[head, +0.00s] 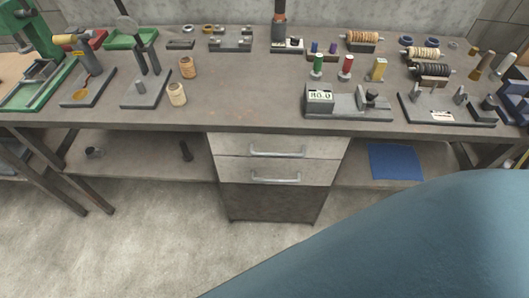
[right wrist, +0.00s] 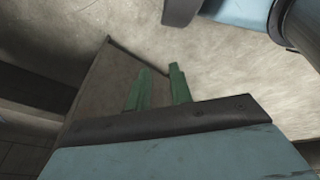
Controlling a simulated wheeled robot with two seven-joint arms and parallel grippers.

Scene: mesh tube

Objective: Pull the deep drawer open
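A drawer unit hangs or stands under the middle of the workbench in the head view. Its upper drawer (head: 232,144) and lower drawer (head: 229,170) have pale fronts with bar handles, the upper handle (head: 277,153) and the lower handle (head: 275,180). Both look closed. Below them is a taller dark panel (head: 272,204) with no handle that I can see; I cannot tell if it is a drawer front. My right gripper (right wrist: 160,68) shows two green fingers apart with nothing between them, in the right wrist view. My left gripper is out of view.
The workbench (head: 240,95) carries spools, jigs and small tools. A lower shelf (head: 135,155) on the left holds small parts; a blue sheet (head: 395,162) lies on the right shelf. Floor (head: 150,240) in front is clear. A large blue shape, apparently my arm, covers the lower right.

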